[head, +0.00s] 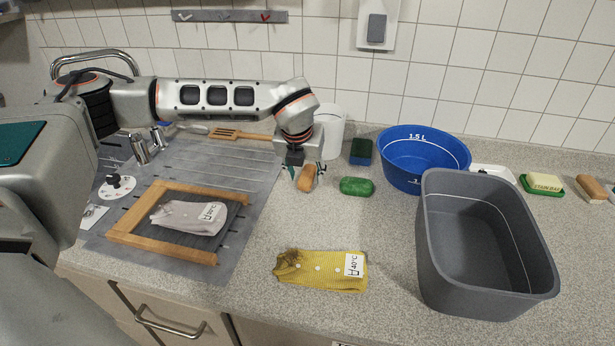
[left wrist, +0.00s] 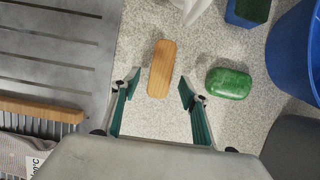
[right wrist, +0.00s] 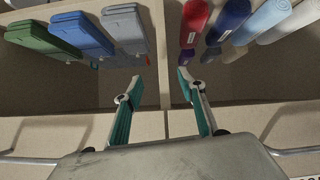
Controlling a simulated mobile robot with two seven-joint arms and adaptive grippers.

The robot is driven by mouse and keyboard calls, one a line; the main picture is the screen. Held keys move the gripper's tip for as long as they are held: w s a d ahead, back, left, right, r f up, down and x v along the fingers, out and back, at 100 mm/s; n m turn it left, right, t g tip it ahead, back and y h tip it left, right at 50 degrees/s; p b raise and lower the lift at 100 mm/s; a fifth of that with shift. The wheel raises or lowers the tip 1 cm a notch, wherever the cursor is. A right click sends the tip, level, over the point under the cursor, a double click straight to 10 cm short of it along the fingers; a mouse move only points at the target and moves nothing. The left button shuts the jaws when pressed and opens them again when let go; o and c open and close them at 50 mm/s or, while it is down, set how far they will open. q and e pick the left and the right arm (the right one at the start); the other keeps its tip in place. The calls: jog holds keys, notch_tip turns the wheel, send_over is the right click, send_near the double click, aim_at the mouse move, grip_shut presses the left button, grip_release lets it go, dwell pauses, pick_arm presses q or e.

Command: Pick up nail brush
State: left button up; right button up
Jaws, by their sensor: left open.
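A wooden-backed block that looks like the nail brush (head: 307,178) lies on the speckled counter below my left gripper (head: 298,170). In the left wrist view the nail brush (left wrist: 161,66) shows as a long, rounded wooden back, its near end between the spread fingertips of the left gripper (left wrist: 159,84). The fingers are open, with a gap on both sides of the brush. The bristles are hidden.
A green soap bar (head: 357,186) lies just right of the brush. A blue basin (head: 425,185), grey tub (head: 436,245), sponge (head: 361,152) and white container (head: 331,130) stand nearby. A yellow sock (head: 315,270) lies in front. Another brown item (head: 592,187) is far right.

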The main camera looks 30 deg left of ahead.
aim_at(306, 178)
pick_arm(q)
jog(key=shift+x, duration=1.05)
jog(key=c, duration=1.2)
pick_arm(e)
jog(key=shift+w+r, duration=0.3)
jog(key=shift+r, duration=0.05)
jog(key=shift+f, duration=0.1)
pick_arm(q)
jog(key=shift+r, duration=0.15)
jog(key=shift+w+r, duration=0.1)
jog(key=shift+r, duration=0.55)
notch_tip(306, 178, up, 19)
jog(key=shift+f, duration=0.25)
